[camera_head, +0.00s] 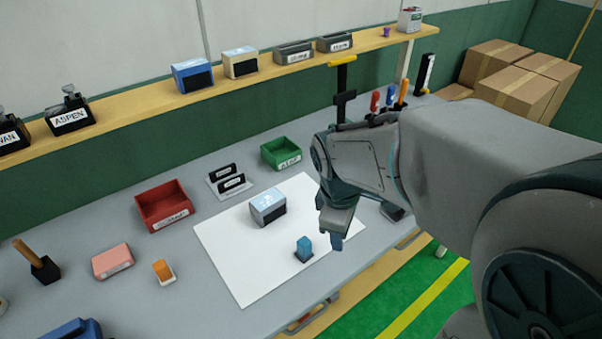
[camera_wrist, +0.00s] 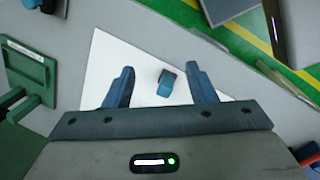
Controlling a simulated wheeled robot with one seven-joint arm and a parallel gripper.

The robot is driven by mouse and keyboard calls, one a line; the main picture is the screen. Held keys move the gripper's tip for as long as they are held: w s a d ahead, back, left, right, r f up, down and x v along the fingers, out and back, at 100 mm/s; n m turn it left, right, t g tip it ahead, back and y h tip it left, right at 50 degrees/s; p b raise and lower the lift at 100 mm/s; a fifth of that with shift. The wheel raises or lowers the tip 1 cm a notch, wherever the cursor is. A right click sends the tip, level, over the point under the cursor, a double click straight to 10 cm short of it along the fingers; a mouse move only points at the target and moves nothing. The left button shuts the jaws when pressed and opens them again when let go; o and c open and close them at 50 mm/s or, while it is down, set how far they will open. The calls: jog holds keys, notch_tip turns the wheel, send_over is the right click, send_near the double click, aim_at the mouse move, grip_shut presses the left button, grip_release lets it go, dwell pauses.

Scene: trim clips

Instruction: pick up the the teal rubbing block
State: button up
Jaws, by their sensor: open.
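The teal rubbing block (camera_head: 304,246) stands on a dark base on the white sheet (camera_head: 240,265), towards its front edge. It also shows in the wrist view (camera_wrist: 165,88), between my fingers in the picture and closer to the right one. My gripper (camera_head: 337,240) is open and empty, pointing down. In the head view it is just right of the block and appears above the sheet. The exact height gap is hard to tell.
A light blue box (camera_head: 268,208) sits on the sheet behind the block. A green bin (camera_head: 281,153), a red bin (camera_head: 163,206), a pink block (camera_head: 112,262) and an orange block (camera_head: 162,271) stand around it. The sheet's front left is clear.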

aim_at(304, 241)
jog(key=w+a+n+g+y+p, duration=0.1)
jog(key=w+a+n+p, duration=0.5)
jog(key=n, duration=0.7)
jog(key=f+b, duration=0.1)
jog(key=f, duration=0.1)
jog(key=a+f+b, duration=0.1)
jog(key=f, duration=0.1)
jog(key=f+b, duration=0.1)
jog(key=f, duration=0.2)
jog(key=shift+s+a+b, duration=0.2)
jog(key=shift+s+b, duration=0.1)
jog(key=shift+s, duration=0.1)
jog(key=shift+d+f+b, duration=0.2)
jog(key=shift+f+b, duration=0.15)
jog(key=shift+f, duration=2.6)
jog(key=shift+c, duration=0.3)
jog(key=c, duration=1)
